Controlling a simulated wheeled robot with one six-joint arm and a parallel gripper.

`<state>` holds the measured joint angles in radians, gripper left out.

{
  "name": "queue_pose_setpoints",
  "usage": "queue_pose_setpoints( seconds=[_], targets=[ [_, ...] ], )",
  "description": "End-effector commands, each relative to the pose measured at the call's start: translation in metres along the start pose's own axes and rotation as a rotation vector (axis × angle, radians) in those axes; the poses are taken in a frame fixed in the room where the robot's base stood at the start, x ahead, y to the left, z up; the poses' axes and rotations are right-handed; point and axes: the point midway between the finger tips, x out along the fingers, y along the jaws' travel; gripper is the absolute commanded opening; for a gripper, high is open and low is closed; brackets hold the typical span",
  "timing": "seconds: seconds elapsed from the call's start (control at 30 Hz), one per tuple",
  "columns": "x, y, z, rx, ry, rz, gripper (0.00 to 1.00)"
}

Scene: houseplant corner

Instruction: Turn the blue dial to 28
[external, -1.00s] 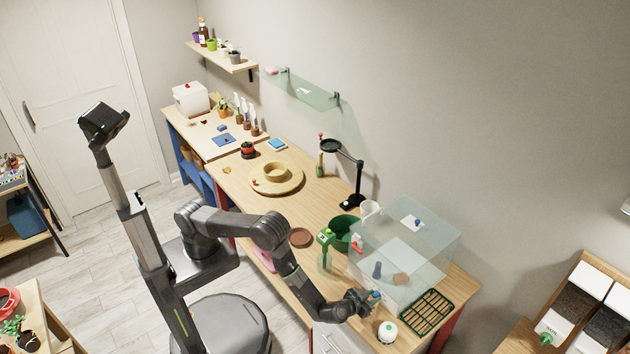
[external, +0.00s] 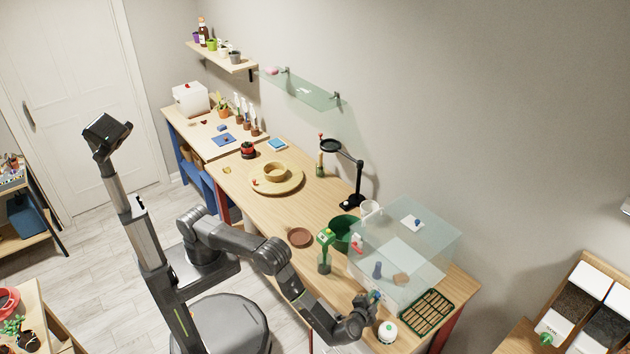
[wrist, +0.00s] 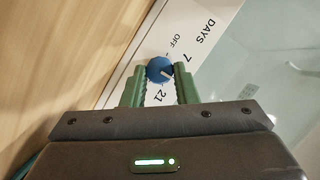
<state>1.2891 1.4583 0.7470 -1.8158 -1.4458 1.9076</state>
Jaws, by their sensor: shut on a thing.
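The blue dial (wrist: 159,70) sits on a white panel (wrist: 205,22) in the wrist view. The panel carries the words DAYS and OFF and the numbers 7 and 21. My gripper (wrist: 156,78) has its two green fingers on either side of the dial, shut on it. A white mark on the dial points to the right, toward the right finger, which covers part of the scale. The number 28 does not show. In the external view my gripper (external: 373,298) is at the front of a clear box (external: 425,240), and the dial there is mostly hidden.
The middle of the bench is fairly clear.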

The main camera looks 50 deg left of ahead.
Motion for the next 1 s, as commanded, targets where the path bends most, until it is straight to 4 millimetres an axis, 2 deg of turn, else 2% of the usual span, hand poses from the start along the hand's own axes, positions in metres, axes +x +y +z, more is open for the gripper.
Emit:
queue_pose_setpoints(
  seconds=[0.3,0.77,0.8,0.9,1.0],
  targets=[
    [-0.0005,0.0015,-0.0012,0.088,0.002,-0.039,0.04],
    [-0.0008,0.0008,-0.0021,0.099,0.003,-0.043,0.04],
    [-0.0009,0.0007,-0.0021,0.099,0.003,-0.043,0.28],
    [-0.0007,0.0007,-0.0019,0.099,0.002,-0.043,0.48],
    [-0.0005,0.0009,-0.0014,0.099,0.001,-0.044,0.48]
  ],
)
